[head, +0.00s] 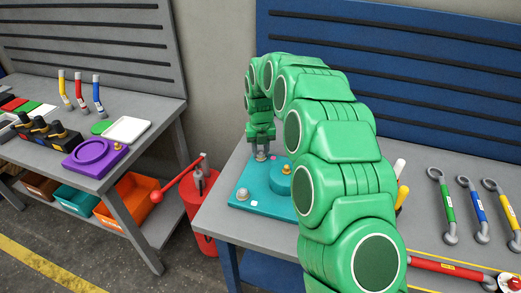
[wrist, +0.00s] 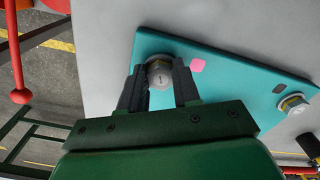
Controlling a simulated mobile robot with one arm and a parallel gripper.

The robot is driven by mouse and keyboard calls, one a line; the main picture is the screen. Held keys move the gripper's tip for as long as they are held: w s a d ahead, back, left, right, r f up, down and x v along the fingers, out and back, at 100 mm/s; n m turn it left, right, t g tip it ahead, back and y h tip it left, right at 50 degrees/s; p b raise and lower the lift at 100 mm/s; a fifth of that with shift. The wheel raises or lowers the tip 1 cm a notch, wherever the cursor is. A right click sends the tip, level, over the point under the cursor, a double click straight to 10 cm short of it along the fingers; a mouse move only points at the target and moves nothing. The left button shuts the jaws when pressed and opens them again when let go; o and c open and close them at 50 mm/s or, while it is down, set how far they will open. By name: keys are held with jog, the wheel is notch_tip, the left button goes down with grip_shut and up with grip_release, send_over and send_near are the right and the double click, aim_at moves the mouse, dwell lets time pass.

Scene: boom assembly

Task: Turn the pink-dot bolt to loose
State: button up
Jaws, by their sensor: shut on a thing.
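The teal plate (head: 271,199) lies on the right-hand workbench. The pink-dot bolt (wrist: 159,75) stands near the plate's edge, beside a pink square mark (wrist: 197,65); in the head view its base (head: 262,157) shows under my gripper. My gripper (wrist: 160,88) points down with one dark finger on each side of the bolt head, shut on it. The head has a small dark line on top. Another bolt (wrist: 293,103) sits on the plate by a dark mark (wrist: 279,88). In the head view a bolt (head: 242,195) stands by a white mark (head: 253,204).
A raised round teal part (head: 281,180) with a brass-coloured piece is close to my arm. Wrenches (head: 447,205) lie at the bench's right. A red canister (head: 203,215) stands between the benches. The left bench holds a purple tray (head: 96,174). My arm hides the bench middle.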

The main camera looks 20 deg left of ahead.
aim_at(260, 152)
jog(key=shift+s+f, duration=0.1)
jog(key=shift+f, duration=0.15)
jog(key=o, duration=1.1)
jog(key=shift+c, duration=0.2)
notch_tip(260, 152, up, 7)
jog(key=shift+a+f, duration=0.1)
jog(key=shift+f, duration=0.05)
jog(key=shift+r, duration=0.8)
